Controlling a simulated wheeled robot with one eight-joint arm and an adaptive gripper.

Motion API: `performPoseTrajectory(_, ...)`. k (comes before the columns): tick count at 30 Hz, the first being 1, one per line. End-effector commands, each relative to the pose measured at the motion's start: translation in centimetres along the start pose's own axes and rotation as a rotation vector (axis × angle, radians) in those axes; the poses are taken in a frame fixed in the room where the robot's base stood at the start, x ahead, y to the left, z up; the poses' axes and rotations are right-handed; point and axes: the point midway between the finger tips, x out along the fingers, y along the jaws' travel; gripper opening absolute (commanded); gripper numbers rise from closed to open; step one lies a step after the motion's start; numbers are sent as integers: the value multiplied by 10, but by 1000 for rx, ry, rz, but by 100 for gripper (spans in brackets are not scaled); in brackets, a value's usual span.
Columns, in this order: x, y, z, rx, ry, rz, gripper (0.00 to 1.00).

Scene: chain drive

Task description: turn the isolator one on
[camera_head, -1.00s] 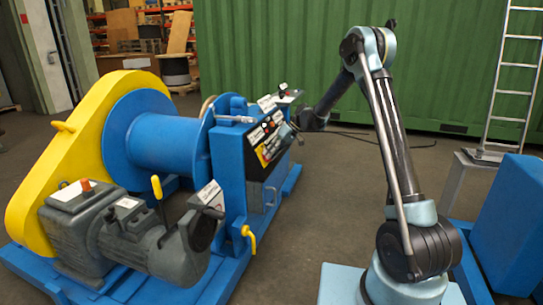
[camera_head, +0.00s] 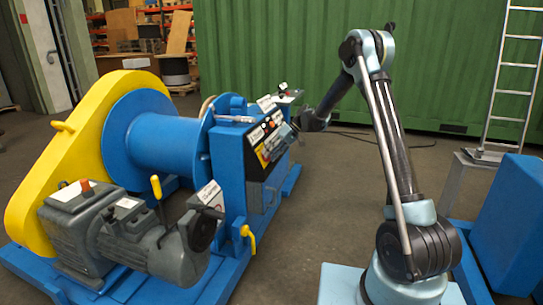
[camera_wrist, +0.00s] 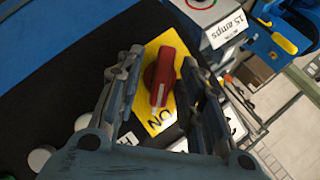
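The isolator is a red rotary knob (camera_wrist: 160,75) on a yellow plate (camera_wrist: 154,118) on a black panel in the wrist view. An "ON" label is on the plate's lower part, and the white mark on the knob faces that side. My gripper (camera_wrist: 160,88) is open, with one finger on each side of the knob. Gaps show between the fingers and the knob, so I see no grip on it. In the head view my gripper (camera_head: 279,144) is at the winch's control panel (camera_head: 256,174) and covers part of the yellow plate.
A label reading "15 amps" (camera_wrist: 228,29) is at the upper right of the wrist view. Round pale buttons (camera_wrist: 40,158) are at its lower left. The blue winch drum (camera_head: 165,143) and grey motor (camera_head: 150,243) stand left of the panel. Open floor lies between winch and my base.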

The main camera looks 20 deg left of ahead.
Motion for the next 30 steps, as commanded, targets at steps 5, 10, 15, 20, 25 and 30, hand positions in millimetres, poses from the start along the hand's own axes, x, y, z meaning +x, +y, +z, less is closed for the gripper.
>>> performPoseTrajectory(5,0,-1,0,-1,-2,-1,35)
performPoseTrajectory(10,-8,-1,1,0,-1,-1,35)
performPoseTrajectory(15,-35,0,0,1,0,-1,35)
performPoseTrajectory(20,-66,0,0,1,-1,-1,35)
performPoseTrajectory(25,-95,1,0,0,-1,-1,35)
performPoseTrajectory(30,-113,1,0,1,-1,-1,35)
